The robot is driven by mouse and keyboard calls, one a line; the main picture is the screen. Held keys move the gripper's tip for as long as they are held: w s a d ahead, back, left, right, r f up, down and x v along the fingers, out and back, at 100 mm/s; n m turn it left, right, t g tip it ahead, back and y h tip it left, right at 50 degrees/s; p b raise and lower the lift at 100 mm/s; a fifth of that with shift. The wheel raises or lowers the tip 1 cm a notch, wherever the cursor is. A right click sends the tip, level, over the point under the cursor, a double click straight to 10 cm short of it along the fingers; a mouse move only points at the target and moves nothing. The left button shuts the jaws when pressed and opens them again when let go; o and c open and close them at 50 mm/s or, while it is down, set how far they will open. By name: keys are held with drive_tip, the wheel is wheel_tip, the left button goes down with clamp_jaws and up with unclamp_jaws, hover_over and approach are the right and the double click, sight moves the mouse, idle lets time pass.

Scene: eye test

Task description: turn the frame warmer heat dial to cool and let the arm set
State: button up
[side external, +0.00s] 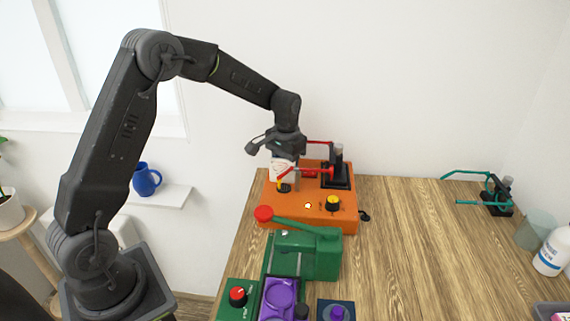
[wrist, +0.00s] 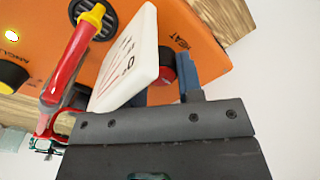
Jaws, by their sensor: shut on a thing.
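The orange frame warmer (side external: 283,214) stands on the wooden table, and also shows in the wrist view (wrist: 215,75). Its red heat dial (wrist: 168,64) sits near the HEAT lettering and is partly covered by a white marked card (wrist: 132,62). My gripper (side external: 286,180) is down at the warmer's left part. In the wrist view its blue-grey finger (wrist: 190,78) is against the dial's right side. The other finger is mostly hidden behind the card. The gripper is shut on the dial. The dial's pointer and setting are hidden. In the side view the card (side external: 281,171) hides the dial.
A red rod with a yellow tip (wrist: 68,62) crosses close to the card over a round black vent. A yellow-topped angle knob (side external: 333,203) is at the warmer's front. A green press-like device (side external: 310,255) stands in front. The table's right middle is clear.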

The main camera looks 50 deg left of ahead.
drive_tip(key=o, duration=0.9)
drive_tip(key=shift+r, duration=0.1)
drive_tip(key=r, duration=1.3)
drive_tip(key=shift+d+r, duration=0.25)
drive_tip(key=shift+r, duration=0.1)
drive_tip(key=s+d+r+t, duration=0.1)
drive_tip(key=s+d+r, duration=0.1)
drive_tip(key=s, duration=0.3)
drive_tip(key=s+d+r+m+t, duration=0.1)
drive_tip(key=s+d+r, duration=0.1)
drive_tip(key=s+d, duration=0.15)
drive_tip(key=s+d+r+t, duration=0.1)
drive_tip(key=s+d+r, duration=0.1)
drive_tip(key=s, duration=0.3)
drive_tip(key=s+d+f+t, duration=0.1)
drive_tip(key=s, duration=0.3)
drive_tip(key=s+d+f, duration=0.1)
drive_tip(key=s+f, duration=0.1)
drive_tip(key=s, duration=0.3)
drive_tip(key=s+d+f+t, duration=0.1)
drive_tip(key=s, duration=0.3)
drive_tip(key=shift+s+d+f+m+t, duration=0.2)
drive_tip(key=shift+s+d+m+t, duration=0.1)
drive_tip(key=shift+d+m, duration=0.1)
